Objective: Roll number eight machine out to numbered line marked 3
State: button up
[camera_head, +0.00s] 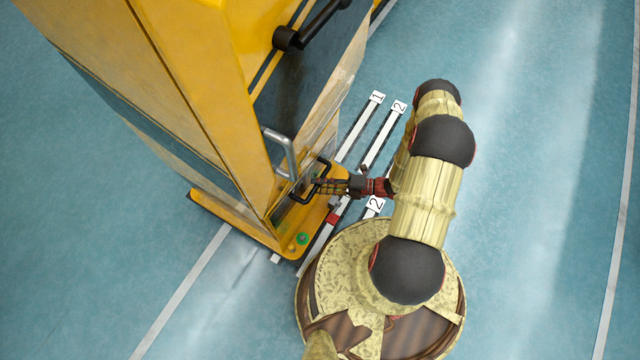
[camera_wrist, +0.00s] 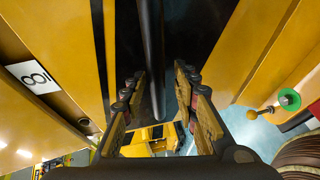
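The tall yellow machine (camera_head: 200,90) fills the upper left of the head view. Its white plate with the number 8 (camera_wrist: 34,77) shows at the left of the wrist view. My gripper (camera_head: 317,186) is at a black bar handle (camera_head: 325,165) low on the machine's right side. In the wrist view the fingers are apart, with the dark bar (camera_wrist: 152,45) running between them and a gap visible on each side. White floor strips carry tags 1 (camera_head: 376,97) and 2 (camera_head: 399,106); another 2 tag (camera_head: 375,204) lies nearer me. No tag 3 is visible; my arm covers part of the floor.
A grey metal handle (camera_head: 283,150) sits just left of my gripper. A green knob (camera_head: 302,239) is on the machine's yellow base. A red block (camera_head: 333,218) is on a strip near my base. The blue floor (camera_head: 540,180) at right is clear.

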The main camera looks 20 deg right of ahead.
jog(key=shift+d, duration=0.1)
jog(key=v, duration=1.2)
jog(key=shift+r, duration=0.1)
dwell(0.8)
